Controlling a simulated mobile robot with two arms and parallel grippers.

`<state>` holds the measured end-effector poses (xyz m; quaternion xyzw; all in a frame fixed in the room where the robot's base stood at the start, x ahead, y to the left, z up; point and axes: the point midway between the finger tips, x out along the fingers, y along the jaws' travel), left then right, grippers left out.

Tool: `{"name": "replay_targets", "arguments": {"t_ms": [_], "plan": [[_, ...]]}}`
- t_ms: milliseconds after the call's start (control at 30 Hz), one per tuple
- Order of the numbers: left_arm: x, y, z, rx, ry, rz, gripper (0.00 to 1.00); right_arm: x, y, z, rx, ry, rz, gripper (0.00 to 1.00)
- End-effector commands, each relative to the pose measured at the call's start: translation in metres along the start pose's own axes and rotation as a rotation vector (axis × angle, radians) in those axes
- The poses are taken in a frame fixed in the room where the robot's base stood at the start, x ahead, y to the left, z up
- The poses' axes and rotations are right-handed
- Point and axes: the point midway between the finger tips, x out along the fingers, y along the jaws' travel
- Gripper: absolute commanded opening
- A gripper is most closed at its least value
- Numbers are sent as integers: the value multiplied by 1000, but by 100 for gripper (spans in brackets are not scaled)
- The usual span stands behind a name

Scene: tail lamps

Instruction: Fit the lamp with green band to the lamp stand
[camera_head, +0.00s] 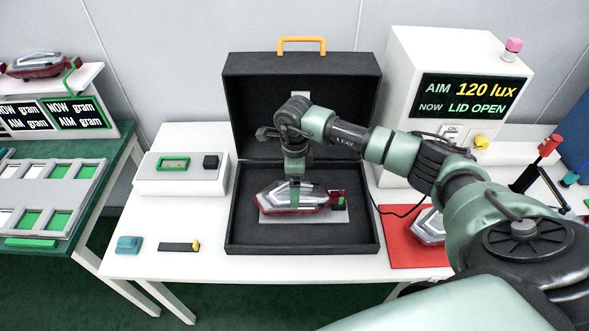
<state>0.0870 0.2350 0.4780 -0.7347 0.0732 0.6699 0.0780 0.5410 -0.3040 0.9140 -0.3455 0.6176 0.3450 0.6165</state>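A red and clear tail lamp (270,197) is in the open black case, over a light grey plate (282,217) that may be the lamp stand. A green piece (341,201) shows at its right end. My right gripper (295,198) points down at the middle of this lamp, its fingers overlapping it; whether they grip it is unclear. A second lamp (428,228) lies on a red mat, partly hidden by my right arm. A third lamp (36,65) sits on a shelf at the far left, with a green band or strap beside it. My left gripper is out of view.
The black case (240,237) has its lid up behind my gripper. A white box with a display (470,97) reading "LID OPEN" stands at right. A white control box (183,186), teal block (129,244) and dark bar (178,246) are at left.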

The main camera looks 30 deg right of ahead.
Motion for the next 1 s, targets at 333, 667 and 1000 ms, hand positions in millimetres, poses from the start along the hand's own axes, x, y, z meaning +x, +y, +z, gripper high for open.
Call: {"name": "replay_targets", "arguments": {"t_ms": [333,667,1000], "plan": [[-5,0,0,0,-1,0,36,19,0,1,-1,-2,0,100],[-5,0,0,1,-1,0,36,19,0,1,-1,-2,0,50],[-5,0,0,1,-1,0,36,18,0,1,-1,-3,-1,33]]}}
